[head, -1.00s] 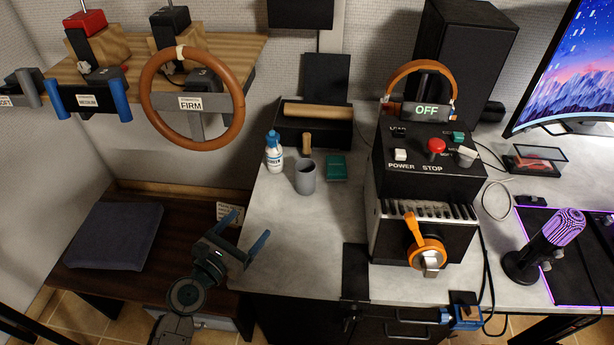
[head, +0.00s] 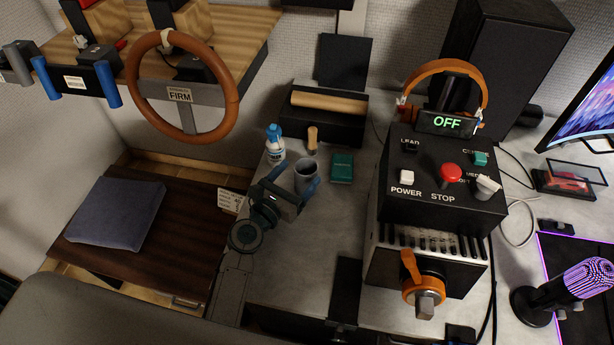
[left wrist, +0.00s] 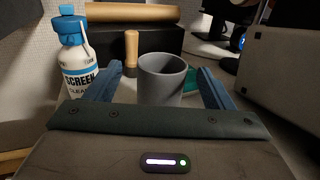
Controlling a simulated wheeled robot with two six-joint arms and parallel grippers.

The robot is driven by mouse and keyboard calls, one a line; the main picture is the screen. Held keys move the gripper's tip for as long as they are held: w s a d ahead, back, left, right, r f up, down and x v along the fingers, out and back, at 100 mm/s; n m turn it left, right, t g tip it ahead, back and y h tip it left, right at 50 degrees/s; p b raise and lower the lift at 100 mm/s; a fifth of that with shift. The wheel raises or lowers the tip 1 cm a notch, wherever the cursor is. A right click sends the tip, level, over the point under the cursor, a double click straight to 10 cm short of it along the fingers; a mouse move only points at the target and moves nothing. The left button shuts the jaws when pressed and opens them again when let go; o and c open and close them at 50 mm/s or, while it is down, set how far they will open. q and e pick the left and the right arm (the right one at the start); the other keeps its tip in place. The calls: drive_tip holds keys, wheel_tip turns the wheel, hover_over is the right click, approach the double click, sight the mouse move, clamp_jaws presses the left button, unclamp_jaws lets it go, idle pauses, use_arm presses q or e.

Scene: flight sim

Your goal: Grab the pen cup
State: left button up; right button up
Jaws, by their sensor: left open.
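The grey pen cup (head: 307,174) stands upright on the grey desk, near its left edge. It looks empty of pens. My left gripper (head: 293,185) is open, with its blue fingers reaching toward the cup. In the left wrist view the cup (left wrist: 162,78) stands between the two open fingers (left wrist: 158,88), a little nearer the right one. Its lower part is hidden behind the gripper body. I cannot tell whether a finger touches it. My right gripper is not in view.
A white and blue screen cleaner bottle (head: 274,144) stands just left of the cup. A wooden-handled brush (head: 312,140) is behind it, and a green box (head: 342,167) lies to its right. The control box (head: 440,190) with a red stop button stands farther right.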

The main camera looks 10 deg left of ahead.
sight(311, 164)
use_arm(q)
drive_tip(key=shift+w+d, duration=0.1)
drive_tip(key=shift+w, duration=0.25)
drive_tip(key=shift+w+d+f, duration=0.15)
drive_tip(key=shift+w+d, duration=0.05)
drive_tip(key=shift+w, duration=0.15)
drive_tip(key=x, duration=0.4)
drive_tip(key=shift+w+d+f, duration=0.1)
drive_tip(key=shift+d+f, duration=0.05)
drive_tip(key=shift+f, duration=0.15)
drive_tip(key=shift+w, duration=0.1)
drive_tip(key=c, duration=1.1)
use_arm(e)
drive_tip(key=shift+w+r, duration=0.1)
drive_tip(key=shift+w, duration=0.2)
